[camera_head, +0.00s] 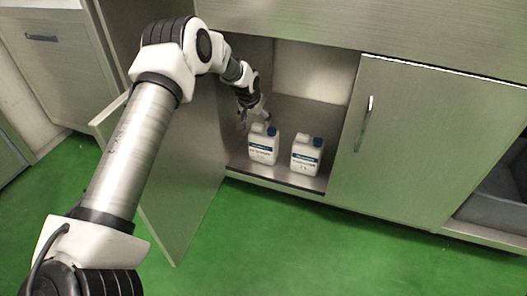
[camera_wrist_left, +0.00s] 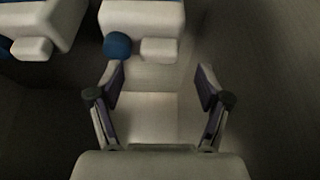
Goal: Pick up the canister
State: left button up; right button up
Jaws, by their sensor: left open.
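Two white canisters with blue caps and blue-marked labels stand upright side by side inside the open cabinet, the left canister (camera_head: 263,151) and the right canister (camera_head: 306,158). My left gripper (camera_head: 257,116) is just above the left canister. In the left wrist view, the fingers of my left gripper (camera_wrist_left: 160,90) are spread apart with no grip on anything. A canister (camera_wrist_left: 140,18) with its blue cap and pale handle lies just beyond the fingertips. Another canister (camera_wrist_left: 42,20) is at the upper left. A pale surface between the fingers is unclear. My right gripper is out of sight.
The cabinet's open door (camera_head: 185,170) stands to the left of the canisters, close to my left arm. A closed door with a handle (camera_head: 363,125) is on the right. The green floor (camera_head: 300,250) in front is clear.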

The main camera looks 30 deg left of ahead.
aim_at(257, 125)
pick_arm(q)
jog(key=b+x, duration=0.1)
jog(key=x, duration=0.2)
jog(key=shift+f, duration=0.1)
jog(key=shift+r, duration=0.35)
grip_shut()
